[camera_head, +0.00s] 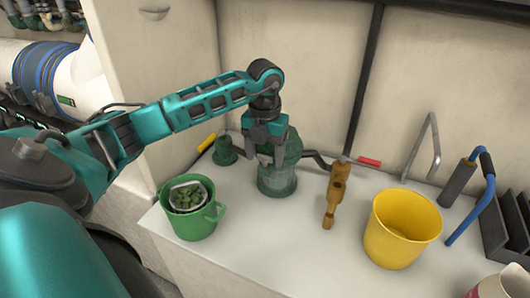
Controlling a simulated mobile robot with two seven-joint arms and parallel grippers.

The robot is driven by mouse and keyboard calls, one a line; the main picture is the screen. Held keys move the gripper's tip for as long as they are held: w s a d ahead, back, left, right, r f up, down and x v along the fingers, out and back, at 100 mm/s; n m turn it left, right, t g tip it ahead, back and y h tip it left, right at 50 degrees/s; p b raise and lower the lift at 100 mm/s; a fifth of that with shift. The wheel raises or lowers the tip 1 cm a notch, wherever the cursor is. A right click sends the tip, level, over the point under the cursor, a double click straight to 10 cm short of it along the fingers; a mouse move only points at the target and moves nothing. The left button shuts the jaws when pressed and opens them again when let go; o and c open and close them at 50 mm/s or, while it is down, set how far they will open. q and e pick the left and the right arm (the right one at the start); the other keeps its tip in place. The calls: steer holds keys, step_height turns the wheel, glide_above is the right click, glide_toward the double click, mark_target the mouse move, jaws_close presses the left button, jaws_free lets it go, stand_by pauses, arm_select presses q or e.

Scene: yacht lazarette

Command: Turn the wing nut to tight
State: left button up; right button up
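A green, partly see-through strainer housing (279,182) stands upright on the white counter, with dark pipes at its sides. My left gripper (265,155) points down from above at its upper part, in front of it from this view. The gripper and wrist cover the top of the housing, and I cannot make out the wing nut. Whether the fingers are open or shut on something is too small to tell. My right gripper is not in view.
A green bucket (205,226) holding a basket of green pieces stands left on the counter (285,245). A brass-coloured fitting (336,192), a yellow bucket (398,245) and a blue-handled tool (474,207) are to the right. The counter's front middle is clear.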

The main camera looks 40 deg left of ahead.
mark_target(265, 156)
arm_select(q)
steer(key=c, duration=0.9)
steer(key=shift+c, duration=0.2)
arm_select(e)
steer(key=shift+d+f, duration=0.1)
arm_select(q)
steer(key=shift+m, duration=0.3)
steer(key=o, duration=1.1)
steer(key=shift+c, duration=0.2)
steer(key=shift+r, duration=0.1)
step_height(265, 156, up, 13)
steer(key=p, duration=0.1)
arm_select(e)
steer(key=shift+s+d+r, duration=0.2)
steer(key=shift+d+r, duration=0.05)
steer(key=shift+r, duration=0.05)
